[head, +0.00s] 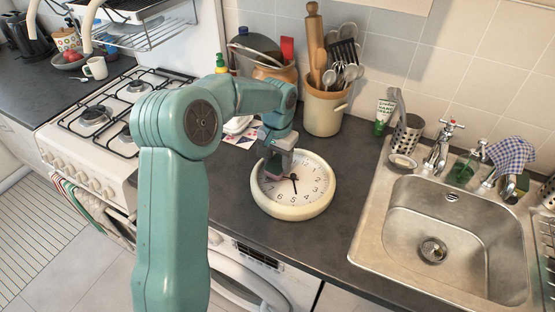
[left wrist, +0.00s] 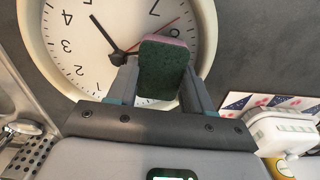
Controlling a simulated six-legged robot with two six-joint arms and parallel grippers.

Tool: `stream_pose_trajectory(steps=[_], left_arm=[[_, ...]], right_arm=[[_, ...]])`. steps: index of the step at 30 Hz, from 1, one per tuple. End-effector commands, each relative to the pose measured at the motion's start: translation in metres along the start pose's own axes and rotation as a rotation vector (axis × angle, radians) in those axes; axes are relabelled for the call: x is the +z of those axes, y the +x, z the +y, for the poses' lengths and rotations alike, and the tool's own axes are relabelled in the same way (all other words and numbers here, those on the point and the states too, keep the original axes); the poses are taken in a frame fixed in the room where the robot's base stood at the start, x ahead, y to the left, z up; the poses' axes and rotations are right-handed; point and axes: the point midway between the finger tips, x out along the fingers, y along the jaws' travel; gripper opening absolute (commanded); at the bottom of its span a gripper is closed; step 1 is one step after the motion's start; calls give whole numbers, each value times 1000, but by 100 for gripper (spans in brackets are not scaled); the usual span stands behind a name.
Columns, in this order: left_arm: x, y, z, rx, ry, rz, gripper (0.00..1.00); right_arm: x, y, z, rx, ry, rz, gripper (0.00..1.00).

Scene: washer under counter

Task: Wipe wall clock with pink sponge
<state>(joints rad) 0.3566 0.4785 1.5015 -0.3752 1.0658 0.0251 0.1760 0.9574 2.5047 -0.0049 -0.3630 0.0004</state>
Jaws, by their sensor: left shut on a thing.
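The wall clock (head: 308,205) lies face up on the dark counter, with a cream rim, white face and black hands. It also shows in the left wrist view (left wrist: 80,45). My left gripper (head: 276,166) is over the left part of the clock face. It is shut on the pink sponge (left wrist: 165,70), which shows a dark green scouring side and a pink edge in the left wrist view. The sponge is at the clock face; I cannot tell whether it touches. In the head view the sponge (head: 273,177) is partly hidden by the gripper. My right gripper is not in view.
A sink (head: 440,235) is to the right of the clock, and a gas stove (head: 100,115) is to the left. A crock of utensils (head: 324,105) and a green-and-white tube (head: 384,115) stand behind. The counter right of the clock is clear.

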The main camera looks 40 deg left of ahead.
Motion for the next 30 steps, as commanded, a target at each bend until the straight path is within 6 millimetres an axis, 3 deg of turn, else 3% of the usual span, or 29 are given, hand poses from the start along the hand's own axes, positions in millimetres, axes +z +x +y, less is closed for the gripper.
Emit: stream_pose_trajectory(steps=[20, 30], left_arm=[[1, 8, 0, 0, 0, -1, 26], [13, 9, 0, 0, 0, -2, 26]], right_arm=[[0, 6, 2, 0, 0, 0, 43], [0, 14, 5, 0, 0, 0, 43]])
